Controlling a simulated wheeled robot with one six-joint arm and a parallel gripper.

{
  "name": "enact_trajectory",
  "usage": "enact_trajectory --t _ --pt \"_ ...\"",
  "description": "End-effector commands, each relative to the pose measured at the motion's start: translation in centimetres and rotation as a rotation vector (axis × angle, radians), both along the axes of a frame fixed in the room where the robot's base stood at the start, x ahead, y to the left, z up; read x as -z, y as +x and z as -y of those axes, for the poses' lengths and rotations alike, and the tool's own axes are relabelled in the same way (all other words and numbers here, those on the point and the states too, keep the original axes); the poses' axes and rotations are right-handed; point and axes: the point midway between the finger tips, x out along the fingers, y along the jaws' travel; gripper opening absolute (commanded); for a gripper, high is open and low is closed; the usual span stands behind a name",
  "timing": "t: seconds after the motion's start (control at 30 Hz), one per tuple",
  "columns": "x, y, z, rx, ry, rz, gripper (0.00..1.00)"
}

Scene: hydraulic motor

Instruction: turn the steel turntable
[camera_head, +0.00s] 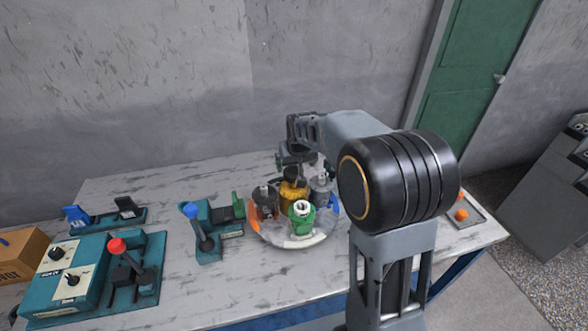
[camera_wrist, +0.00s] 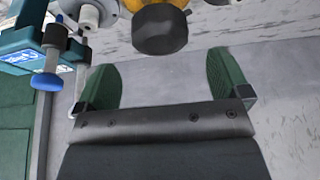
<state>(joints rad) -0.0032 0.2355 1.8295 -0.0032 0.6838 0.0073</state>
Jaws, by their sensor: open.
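The steel turntable (camera_head: 270,235) is a round plate with orange, white and blue patches on its rim, on the table in the head view. It carries a green fitting (camera_head: 302,217), a yellow part with a black top (camera_head: 293,192), a black part (camera_head: 265,201) and a grey part (camera_head: 321,187). My gripper (camera_head: 290,150) is over the back of the turntable, partly hidden by my arm. In the wrist view my gripper (camera_wrist: 165,80) has its two green fingers wide apart with nothing between them. The black top (camera_wrist: 160,30) is just beyond the fingertips.
A teal lever unit (camera_head: 208,243) with a blue knob stands left of the turntable. A teal control box (camera_head: 65,280) and a red-knobbed lever (camera_head: 118,248) are further left. A tray (camera_head: 478,217) with orange pieces lies at the right. The front middle of the table (camera_head: 240,295) is bare.

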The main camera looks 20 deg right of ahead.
Motion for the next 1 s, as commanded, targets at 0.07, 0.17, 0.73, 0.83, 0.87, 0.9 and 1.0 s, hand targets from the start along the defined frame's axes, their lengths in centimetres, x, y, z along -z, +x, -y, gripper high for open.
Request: enact_trajectory --t 0.07,0.17,0.73,0.83,0.87,0.9,1.0 --pt "1.3 0.5 -0.1 -0.001 0.0 -0.004 0.95" --pt "2.6 1.1 -0.1 -0.002 0.0 -0.003 0.95" --pt "5.1 2.1 -0.1 -0.002 0.0 0.0 0.95" --pt "5.1 2.1 -0.1 -0.002 0.0 0.0 0.93" --pt "5.1 2.1 -0.1 -0.002 0.0 0.0 0.9" --pt "5.1 2.1 -0.1 -0.002 0.0 0.0 0.86" --pt "5.1 2.1 -0.1 -0.002 0.0 0.0 0.77"
